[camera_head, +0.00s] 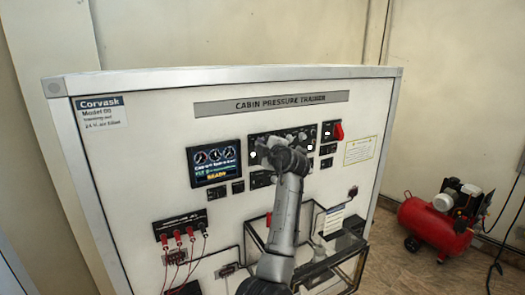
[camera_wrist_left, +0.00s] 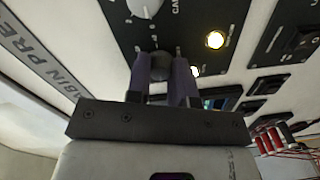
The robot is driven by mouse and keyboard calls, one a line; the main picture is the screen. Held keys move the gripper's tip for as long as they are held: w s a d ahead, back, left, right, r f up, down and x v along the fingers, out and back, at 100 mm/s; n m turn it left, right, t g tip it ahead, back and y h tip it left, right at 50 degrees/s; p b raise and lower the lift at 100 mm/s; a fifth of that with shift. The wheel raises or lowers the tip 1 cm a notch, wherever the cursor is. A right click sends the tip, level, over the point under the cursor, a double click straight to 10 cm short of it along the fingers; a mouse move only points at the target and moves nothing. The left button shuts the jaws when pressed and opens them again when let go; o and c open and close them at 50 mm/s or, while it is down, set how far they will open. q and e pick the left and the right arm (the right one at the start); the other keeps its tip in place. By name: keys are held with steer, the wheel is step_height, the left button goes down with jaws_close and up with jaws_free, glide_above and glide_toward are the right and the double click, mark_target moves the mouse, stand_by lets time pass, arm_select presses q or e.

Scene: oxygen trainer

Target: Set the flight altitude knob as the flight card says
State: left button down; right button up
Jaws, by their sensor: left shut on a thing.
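The cabin pressure trainer (camera_head: 145,130) is an upright white panel with a black control plate (camera_head: 256,139) near its top middle. My left gripper (camera_head: 281,150) covers much of that plate in the head view. In the left wrist view, my left gripper (camera_wrist_left: 166,68) is shut on a dark round knob (camera_wrist_left: 159,66) on the black plate (camera_wrist_left: 185,15). My right gripper is not in view.
A lit display (camera_head: 214,162) is left of the plate. A red switch (camera_head: 338,130) is on its right. A pale knob (camera_wrist_left: 144,8) and a glowing lamp (camera_wrist_left: 215,40) are near the held knob. A red compressor (camera_head: 437,225) stands on the floor.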

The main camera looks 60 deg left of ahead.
arm_select(q)
steer(key=m+b, duration=0.3)
steer(key=m, duration=0.3)
steer(key=shift+m, duration=0.4)
stand_by(0.5)
steer(key=c, duration=1.3)
jaws_free()
steer(key=shift+d, duration=0.15)
